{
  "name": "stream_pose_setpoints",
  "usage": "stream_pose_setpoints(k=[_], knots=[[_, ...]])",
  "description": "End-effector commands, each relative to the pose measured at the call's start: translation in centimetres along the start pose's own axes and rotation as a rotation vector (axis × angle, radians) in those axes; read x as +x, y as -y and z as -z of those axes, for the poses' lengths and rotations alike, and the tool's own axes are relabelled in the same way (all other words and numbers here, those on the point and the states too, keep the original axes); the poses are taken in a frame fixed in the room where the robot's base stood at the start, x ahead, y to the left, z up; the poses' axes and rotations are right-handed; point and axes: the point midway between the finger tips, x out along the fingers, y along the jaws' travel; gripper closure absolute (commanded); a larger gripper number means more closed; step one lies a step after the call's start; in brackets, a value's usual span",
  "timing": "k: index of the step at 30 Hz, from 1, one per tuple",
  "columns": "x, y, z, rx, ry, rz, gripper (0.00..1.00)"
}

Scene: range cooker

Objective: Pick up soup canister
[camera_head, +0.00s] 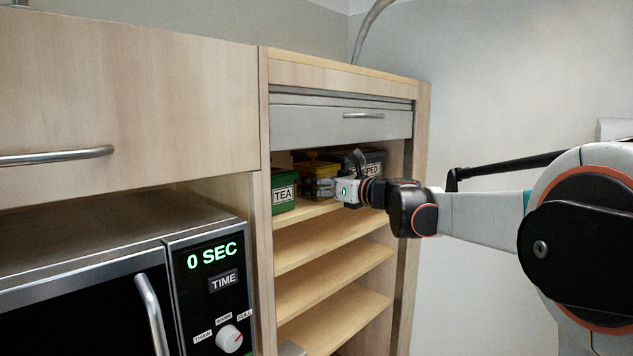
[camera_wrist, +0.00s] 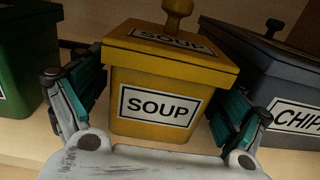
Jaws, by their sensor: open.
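The soup canister is yellow, with a knobbed lid and a white SOUP label. In the wrist view the soup canister (camera_wrist: 165,80) stands upright in the middle, and in the head view it (camera_head: 315,170) is partly hidden behind my gripper. My gripper (camera_head: 338,187) reaches into the shelf from the right. In the wrist view my gripper (camera_wrist: 160,112) is open, with one teal-padded finger at each side of the canister's body. Whether the pads touch the canister is not clear.
The green TEA canister (camera_head: 284,190) stands close on the left. A grey canister (camera_wrist: 275,75), with its label partly cut off, stands close on the right. A partly raised shutter (camera_head: 340,118) hangs above. Empty shelves (camera_head: 335,240) lie below. A microwave (camera_head: 130,270) is at the left.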

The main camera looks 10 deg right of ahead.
Motion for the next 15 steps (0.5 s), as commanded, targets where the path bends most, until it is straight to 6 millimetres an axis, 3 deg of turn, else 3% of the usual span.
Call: stream_pose_setpoints(k=[8, 15], knots=[[0.67, -0.01, 0.08, 0.0, 0.0, 0.001, 0.1], [0.65, -0.01, 0.07, 0.0, 0.0, 0.001, 0.64]])
